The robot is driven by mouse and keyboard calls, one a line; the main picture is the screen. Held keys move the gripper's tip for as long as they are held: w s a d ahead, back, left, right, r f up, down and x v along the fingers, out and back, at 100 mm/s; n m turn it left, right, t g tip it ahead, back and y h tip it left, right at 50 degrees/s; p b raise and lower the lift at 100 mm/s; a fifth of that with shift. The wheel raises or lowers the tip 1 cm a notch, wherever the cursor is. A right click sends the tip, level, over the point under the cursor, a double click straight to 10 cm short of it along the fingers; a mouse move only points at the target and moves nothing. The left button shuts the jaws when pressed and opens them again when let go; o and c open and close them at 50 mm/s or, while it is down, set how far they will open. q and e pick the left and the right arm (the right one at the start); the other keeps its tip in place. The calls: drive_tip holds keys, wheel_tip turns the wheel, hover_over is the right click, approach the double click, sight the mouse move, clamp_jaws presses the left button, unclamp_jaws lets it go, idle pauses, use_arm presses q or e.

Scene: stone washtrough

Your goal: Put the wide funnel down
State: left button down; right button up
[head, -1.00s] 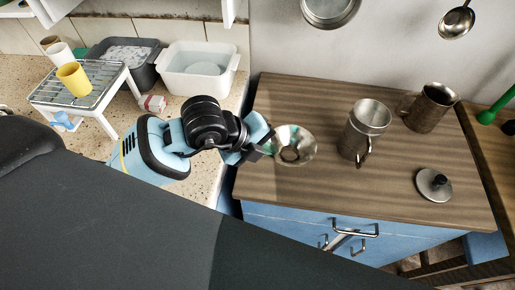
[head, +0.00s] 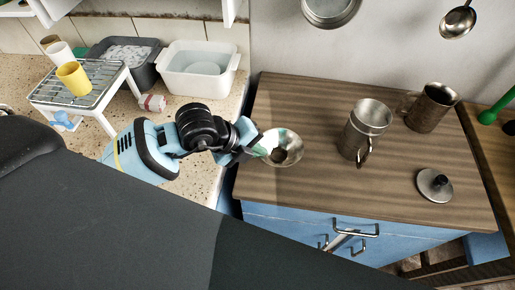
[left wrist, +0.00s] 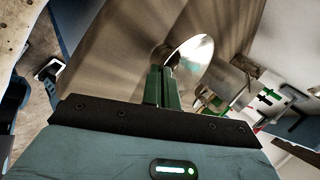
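The wide funnel (head: 287,152) is a shiny metal cone with a dark hole in its middle. It is at the left part of the wooden cabinet top (head: 320,185), wide mouth facing up; I cannot tell whether it touches the wood. My left gripper (head: 261,149) is at the funnel's left rim. In the left wrist view the green fingers (left wrist: 162,86) are close together, with the funnel (left wrist: 195,58) right at their tips, so they look shut on its rim. My right gripper is not in view.
A metal mug with a funnel-like top (head: 357,135), another metal jug (head: 432,107) and a round lid with a black knob (head: 435,184) stand to the right. A white tub (head: 200,80) and a wire rack (head: 95,85) stand on the left counter.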

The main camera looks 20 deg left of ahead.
use_arm(q)
drive_tip(key=c, duration=2.1)
unclamp_jaws()
drive_tip(key=shift+f, duration=0.2)
drive_tip(key=o, duration=0.4)
drive_tip(key=shift+r, duration=0.1)
drive_tip(key=shift+r, duration=0.15)
drive_tip(key=v, duration=1.2)
drive_tip(key=shift+p, duration=0.4)
